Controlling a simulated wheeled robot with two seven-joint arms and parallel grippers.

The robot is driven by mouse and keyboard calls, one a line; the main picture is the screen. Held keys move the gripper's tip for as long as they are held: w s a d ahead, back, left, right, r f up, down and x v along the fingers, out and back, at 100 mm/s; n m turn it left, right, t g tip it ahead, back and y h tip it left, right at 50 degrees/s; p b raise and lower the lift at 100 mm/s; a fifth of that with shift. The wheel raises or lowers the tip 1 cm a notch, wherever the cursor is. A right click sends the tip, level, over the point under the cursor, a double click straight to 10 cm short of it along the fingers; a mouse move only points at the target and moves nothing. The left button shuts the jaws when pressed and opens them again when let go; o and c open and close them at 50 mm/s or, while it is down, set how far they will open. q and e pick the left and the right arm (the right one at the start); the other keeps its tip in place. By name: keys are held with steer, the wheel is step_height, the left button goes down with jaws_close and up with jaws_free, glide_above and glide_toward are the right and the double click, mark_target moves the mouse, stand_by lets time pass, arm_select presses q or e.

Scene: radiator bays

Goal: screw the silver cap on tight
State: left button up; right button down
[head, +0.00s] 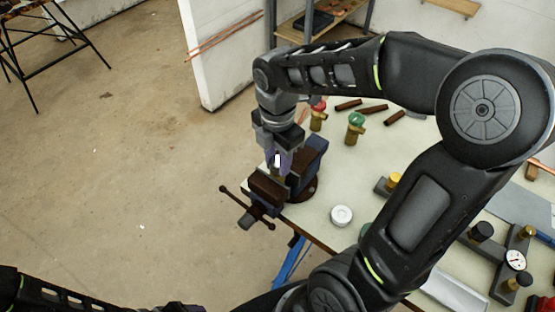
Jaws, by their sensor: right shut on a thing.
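My right gripper (279,163) points down over the jaws of a blue and brown bench vise (265,188) at the table's near left corner. Its fingers are shut on a small, bright silver piece (277,160), which looks like the silver cap. The fingers hide most of it. What sits beneath it between the vise jaws is too small and covered to make out, so I cannot tell how the cap sits. My left arm shows only at the bottom left edge, and its gripper is out of view.
On the pale table (325,180) stand a red-topped valve (318,115), a green-topped valve (356,126), a white roll (341,215), a yellow-capped fitting (393,181) and a pressure gauge (515,260). Brown pipe pieces (372,108) lie behind. Open floor lies left.

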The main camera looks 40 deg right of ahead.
steer(key=m, duration=0.5)
steer(key=shift+f+m+b, duration=0.1)
steer(key=shift+m+b, duration=0.2)
steer(key=m, duration=0.5)
steer(key=shift+b, duration=0.35)
steer(key=m, duration=0.5)
steer(key=shift+m+b, duration=0.4)
steer(key=m, duration=0.3)
steer(key=shift+m, duration=0.4)
steer(key=c, duration=1.2)
jaws_free()
steer(key=shift+o, duration=0.2)
